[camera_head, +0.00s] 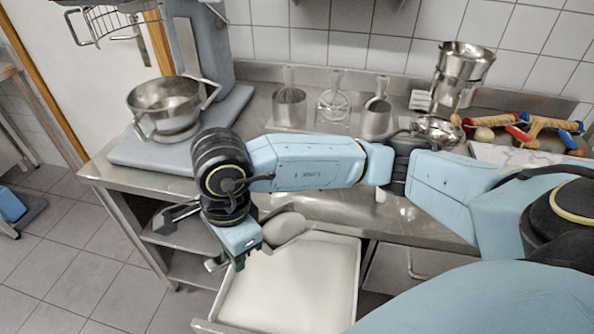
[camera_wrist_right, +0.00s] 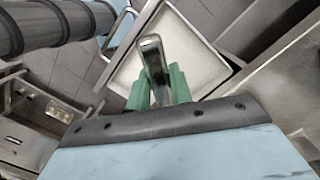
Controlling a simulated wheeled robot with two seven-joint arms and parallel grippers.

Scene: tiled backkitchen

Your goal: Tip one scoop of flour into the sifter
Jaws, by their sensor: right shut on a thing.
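My right gripper (camera_head: 222,260) reaches in from the right, over the left rim of the white flour bin (camera_head: 350,290). In the right wrist view its green fingers (camera_wrist_right: 158,92) are shut on a metal handle (camera_wrist_right: 152,58). A grey, rounded scoop (camera_head: 283,228) shows beside the gripper, above the bin's back edge. I cannot tell whether flour is in it. Pale flour (camera_head: 290,285) covers the bin's inside. A steel cup-shaped vessel (camera_head: 466,62), possibly the sifter, stands raised at the back right above a shallow steel bowl (camera_head: 437,130). My left gripper is not in view.
A mixer bowl (camera_head: 165,105) stands at the left of the counter. Several steel utensils, including a handled cup (camera_head: 289,106), stand along the back wall. My right arm crosses over the counter.

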